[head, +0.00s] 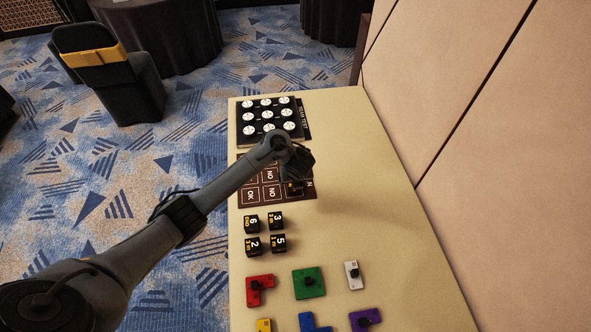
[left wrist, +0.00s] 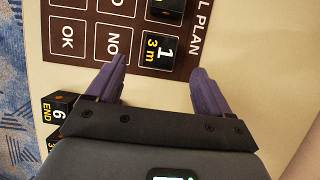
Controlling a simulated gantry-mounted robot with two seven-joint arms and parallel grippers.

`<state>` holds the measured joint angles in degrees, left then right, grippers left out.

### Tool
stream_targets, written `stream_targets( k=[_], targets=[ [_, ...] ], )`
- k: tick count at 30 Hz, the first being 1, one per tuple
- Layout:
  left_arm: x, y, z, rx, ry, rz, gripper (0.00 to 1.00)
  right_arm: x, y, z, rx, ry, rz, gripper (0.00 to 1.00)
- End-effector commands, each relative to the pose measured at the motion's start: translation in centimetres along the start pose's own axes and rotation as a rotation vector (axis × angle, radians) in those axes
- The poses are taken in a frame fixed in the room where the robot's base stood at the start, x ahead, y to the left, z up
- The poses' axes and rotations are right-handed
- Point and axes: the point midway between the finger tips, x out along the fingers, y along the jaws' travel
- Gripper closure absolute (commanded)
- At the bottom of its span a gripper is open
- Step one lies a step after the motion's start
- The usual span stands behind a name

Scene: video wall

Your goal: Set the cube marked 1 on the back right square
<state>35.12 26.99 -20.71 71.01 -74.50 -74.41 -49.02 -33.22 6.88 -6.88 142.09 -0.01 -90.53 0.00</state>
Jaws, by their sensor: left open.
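The black cube marked 1 (left wrist: 158,50), with yellow "3 m" on it, sits on the brown plan board (left wrist: 82,58), in the right column of the row with OK and NO. Another black cube (left wrist: 167,10) is on the board just beyond it, partly cut off by the frame. In the left wrist view my left gripper (left wrist: 160,66) is open, its two purple fingers apart on either side of the near edge of cube 1, with gaps showing. In the head view my left gripper (head: 296,174) hangs over the board's right side and hides part of it. My right gripper is not in view.
Cubes 6 (head: 251,222), 3 (head: 276,220), 2 (head: 253,245) and 5 (head: 278,242) stand nearer on the table. Coloured knobbed pieces, such as the green one (head: 309,284), lie in front. A black tray with white discs (head: 269,115) is at the back. The table's right side is clear.

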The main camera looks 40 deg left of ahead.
Motion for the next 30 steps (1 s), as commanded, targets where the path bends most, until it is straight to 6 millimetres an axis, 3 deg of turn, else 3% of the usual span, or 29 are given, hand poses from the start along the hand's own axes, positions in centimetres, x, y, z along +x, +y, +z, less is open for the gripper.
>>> stream_targets(
  k=[1, 6, 13, 17, 20, 25, 30],
  targets=[
    [-1.4, -0.1, 0.2, 0.001, 0.002, -0.002, 0.19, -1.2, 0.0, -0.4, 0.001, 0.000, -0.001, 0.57],
    [-3.4, -0.1, 0.1, 0.000, 0.001, -0.001, 0.19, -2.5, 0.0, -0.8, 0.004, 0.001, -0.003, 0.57],
    [-4.3, -0.1, -0.2, -0.004, 0.001, -0.002, 0.19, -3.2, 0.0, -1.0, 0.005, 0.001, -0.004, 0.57],
    [-4.1, -0.5, -1.9, -0.058, 0.003, -0.021, 0.19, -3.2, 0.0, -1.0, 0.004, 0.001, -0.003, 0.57],
    [-3.8, -1.1, -4.8, -0.166, 0.012, -0.054, 0.19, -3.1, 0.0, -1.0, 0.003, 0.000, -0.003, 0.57],
    [-4.8, -1.4, -12.1, -0.522, 0.064, -0.129, 0.19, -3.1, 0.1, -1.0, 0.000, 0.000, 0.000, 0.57],
    [-8.0, 1.1, -18.9, -1.023, 0.172, -0.152, 0.19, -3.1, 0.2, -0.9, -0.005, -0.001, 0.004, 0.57]
  ],
)
